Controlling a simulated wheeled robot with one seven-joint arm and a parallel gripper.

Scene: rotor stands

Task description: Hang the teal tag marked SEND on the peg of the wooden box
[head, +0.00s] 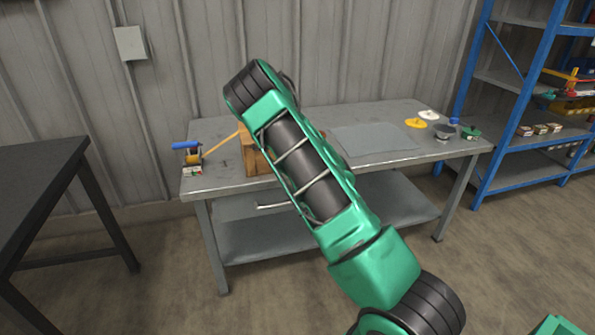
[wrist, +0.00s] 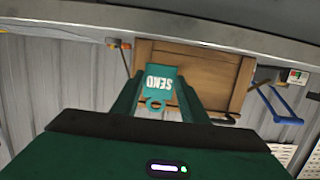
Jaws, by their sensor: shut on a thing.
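In the wrist view, my gripper (wrist: 160,76) is shut on the teal tag (wrist: 160,88). The tag's white SEND lettering appears upside down, and its ring end points toward the palm. The wooden box (wrist: 215,75) lies beyond the fingers, which cover part of it. I cannot tell whether the tag touches the box. In the head view, the box (head: 250,158) stands on the grey workbench (head: 225,180), partly hidden by my arm. My gripper and the tag are hidden there. I cannot make out the peg clearly in either view.
A blue-handled tool (head: 187,145) stands left of the box, near a slanted yellow rod (head: 221,143). A grey mat (head: 375,140) lies to the right, with a yellow disc (head: 415,123) and several small parts beyond. Blue shelving (head: 520,85) stands far right.

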